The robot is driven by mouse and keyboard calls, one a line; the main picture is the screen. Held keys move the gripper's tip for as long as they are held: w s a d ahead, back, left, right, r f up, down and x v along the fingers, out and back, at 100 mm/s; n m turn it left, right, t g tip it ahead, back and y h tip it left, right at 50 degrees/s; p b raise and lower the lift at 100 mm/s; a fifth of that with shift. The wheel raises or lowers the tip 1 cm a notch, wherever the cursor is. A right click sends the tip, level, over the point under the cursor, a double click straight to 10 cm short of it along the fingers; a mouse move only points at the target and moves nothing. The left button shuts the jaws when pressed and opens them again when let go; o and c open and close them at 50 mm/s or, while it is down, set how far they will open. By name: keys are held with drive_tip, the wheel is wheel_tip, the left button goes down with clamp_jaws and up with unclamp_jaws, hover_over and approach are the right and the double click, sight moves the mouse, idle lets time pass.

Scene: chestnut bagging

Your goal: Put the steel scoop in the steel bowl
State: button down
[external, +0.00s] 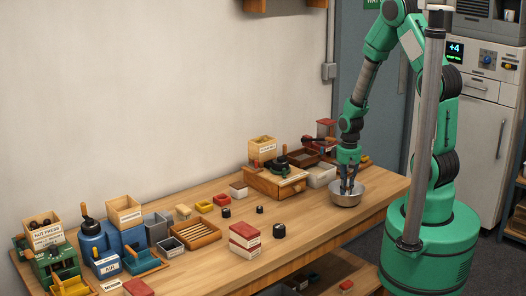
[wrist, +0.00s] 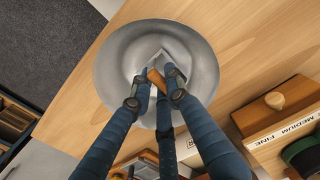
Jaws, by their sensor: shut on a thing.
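The steel bowl (external: 360,190) stands near the right end of the wooden table; it fills the middle of the wrist view (wrist: 113,62). My gripper (external: 347,188) points down into the bowl. In the wrist view my gripper (wrist: 156,88) is shut on the steel scoop (wrist: 174,52), whose metal end and brown handle show between the fingertips. The scoop is over or inside the bowl; I cannot tell whether it touches the bottom. The fingers hide part of the scoop. In the external view the scoop cannot be made out.
Red boxes (external: 244,238) and dark round knobs (external: 279,231) are on the table further left. The table's front edge (external: 372,222) is close to the bowl.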

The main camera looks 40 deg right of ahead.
drive_tip(key=c, duration=2.1)
unclamp_jaws()
drive_tip(key=shift+f, duration=0.15)
drive_tip(key=o, duration=0.4)
wheel_tip(320, 180, up, 12)
drive_tip(key=shift+r+p, duration=0.2)
drive_tip(key=shift+p, duration=0.85)
drive_tip(key=shift+r, duration=0.1)
